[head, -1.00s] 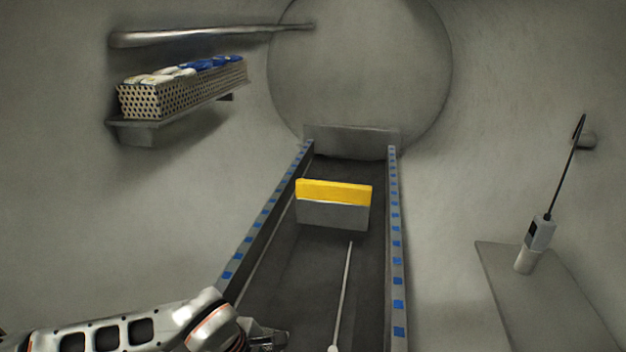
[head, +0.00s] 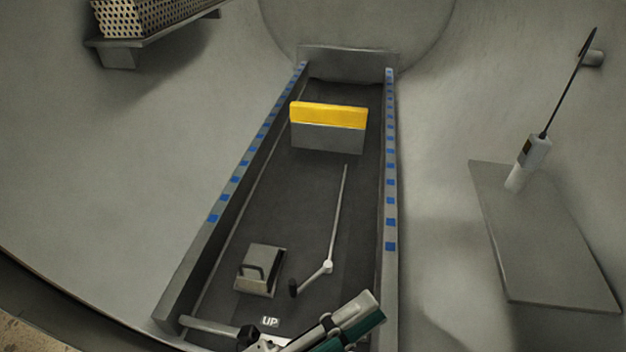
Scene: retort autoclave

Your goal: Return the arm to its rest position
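My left arm no longer comes in across the lower left of the head view. Little of my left gripper can be made out at the bottom edge, and its fingers cannot be told apart from the parts there. A pale grey and teal part (head: 345,322) slants up from the bottom edge; I cannot tell whether it belongs to my arm or to a fixture. I see nothing held. My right gripper is not in view.
A long dark channel has blue-marked rails (head: 390,180). In it are a yellow-topped grey block (head: 329,127), a thin rod (head: 338,215) and a grey box with a handle (head: 261,269). A perforated basket (head: 150,14) sits upper left; a handheld probe (head: 530,160) stands on the right shelf (head: 540,240).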

